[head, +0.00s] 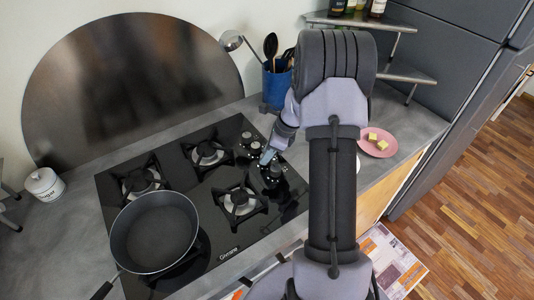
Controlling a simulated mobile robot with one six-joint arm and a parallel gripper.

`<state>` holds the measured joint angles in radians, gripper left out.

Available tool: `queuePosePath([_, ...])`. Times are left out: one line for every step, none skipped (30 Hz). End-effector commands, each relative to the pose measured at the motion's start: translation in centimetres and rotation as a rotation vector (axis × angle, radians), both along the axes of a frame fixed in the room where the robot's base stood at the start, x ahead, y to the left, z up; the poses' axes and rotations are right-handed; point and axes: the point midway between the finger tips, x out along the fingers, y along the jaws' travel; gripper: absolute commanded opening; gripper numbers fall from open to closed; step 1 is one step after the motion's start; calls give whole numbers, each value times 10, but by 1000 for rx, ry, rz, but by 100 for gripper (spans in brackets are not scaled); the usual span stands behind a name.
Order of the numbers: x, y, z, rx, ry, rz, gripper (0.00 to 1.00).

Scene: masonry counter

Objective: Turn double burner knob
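The black gas hob (195,185) is set in the grey counter, with several burners and a dark pan (154,232) over the front left one. Small knobs (246,135) sit in a group along the hob's right side. My gripper (267,157) is low over this group, its bluish tip among the knobs. I cannot tell whether it touches one, which knob is the double burner's, or whether the fingers are open. My arm hides part of the hob's right edge.
A blue utensil holder (276,88) with a ladle stands behind the knobs. A pink plate (377,142) with yellow pieces is right of my arm. A white lidded jar (44,185) stands at left. A corner shelf (385,73) and dark fridge (455,90) bound the right.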

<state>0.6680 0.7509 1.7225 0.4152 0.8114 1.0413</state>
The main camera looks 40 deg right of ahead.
Motion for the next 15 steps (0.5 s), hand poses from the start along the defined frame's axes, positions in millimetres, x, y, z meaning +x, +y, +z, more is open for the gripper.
queuePosePath([0, 0, 0, 0, 0, 0, 0])
queuePosePath([0, 0, 0, 0, 0, 0, 0])
queuePosePath([0, 0, 0, 0, 0, 1, 0])
queuePosePath([0, 0, 0, -1, -1, 2, 0])
queuePosePath([0, 0, 0, 0, 0, 4, 0])
queuePosePath([0, 0, 0, 0, 0, 9, 0])
queuePosePath([0, 0, 1, 0, 0, 14, 0])
queuePosePath([0, 0, 1, 0, 0, 21, 0])
queuePosePath([0, 0, 1, 0, 0, 31, 0])
queuePosePath([0, 0, 1, 1, -1, 41, 0])
queuePosePath([1, -1, 2, 0, -1, 55, 0])
queuePosePath([1, -1, 2, 0, 0, 74, 0])
queuePosePath([0, -1, 2, 1, 0, 92, 0])
queuePosePath([1, -1, 2, 1, 0, 111, 0])
queuePosePath([1, -1, 2, 1, -1, 139, 0])
